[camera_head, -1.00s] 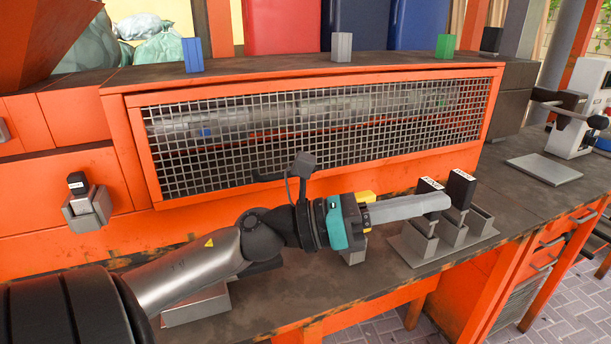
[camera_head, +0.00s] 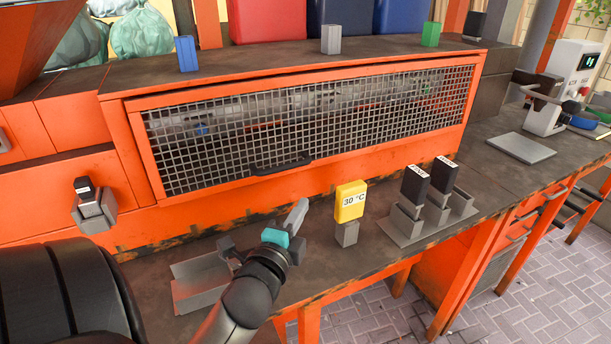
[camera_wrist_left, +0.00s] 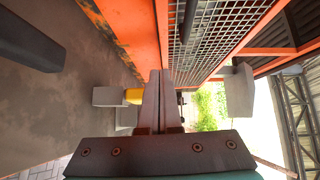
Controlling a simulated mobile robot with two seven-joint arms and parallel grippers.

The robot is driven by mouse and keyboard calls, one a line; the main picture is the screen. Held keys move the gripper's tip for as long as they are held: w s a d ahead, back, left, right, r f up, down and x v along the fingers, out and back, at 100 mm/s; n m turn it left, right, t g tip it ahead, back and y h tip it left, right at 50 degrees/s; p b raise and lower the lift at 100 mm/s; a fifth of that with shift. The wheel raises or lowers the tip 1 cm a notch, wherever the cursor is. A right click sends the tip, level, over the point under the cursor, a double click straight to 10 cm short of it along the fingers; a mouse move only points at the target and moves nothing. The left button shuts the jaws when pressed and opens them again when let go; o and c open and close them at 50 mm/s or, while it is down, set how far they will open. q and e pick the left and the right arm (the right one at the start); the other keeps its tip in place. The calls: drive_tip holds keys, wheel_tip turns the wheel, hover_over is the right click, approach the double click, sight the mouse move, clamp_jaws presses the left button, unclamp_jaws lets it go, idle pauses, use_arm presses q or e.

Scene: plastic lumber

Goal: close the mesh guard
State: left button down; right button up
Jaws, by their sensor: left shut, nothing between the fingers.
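The mesh guard (camera_head: 330,118) is a wide orange frame filled with grey wire mesh across the front of the orange housing. It sits in or very near the housing opening, with a thin dark gap along its top edge. Its black handle (camera_head: 282,165) is on the lower bar. In the left wrist view the mesh (camera_wrist_left: 208,35) runs along the upper right. My left gripper (camera_head: 300,208) is shut and empty, below the handle and apart from the guard, over the bench. Its closed fingers also show in the wrist view (camera_wrist_left: 158,78). My right gripper is in neither view.
A yellow 30 °C tag (camera_head: 351,200) stands on a grey block right of my gripper. Black tags (camera_head: 414,186) stand in a grey rack (camera_head: 415,235) beyond it. A grey tray (camera_head: 195,285) lies left. Small coloured blocks (camera_head: 188,53) stand on the housing ledge. A device (camera_head: 570,75) is far right.

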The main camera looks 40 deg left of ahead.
use_arm(q)
drive_tip(key=s+a+b+x, duration=0.1)
drive_tip(key=a+x, duration=0.1)
drive_tip(key=x, duration=0.9)
drive_tip(key=shift+w+a+b, duration=0.25)
drive_tip(key=shift+a+b, duration=0.1)
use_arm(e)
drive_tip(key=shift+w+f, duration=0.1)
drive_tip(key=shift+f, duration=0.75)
use_arm(q)
drive_tip(key=shift+a, duration=0.1)
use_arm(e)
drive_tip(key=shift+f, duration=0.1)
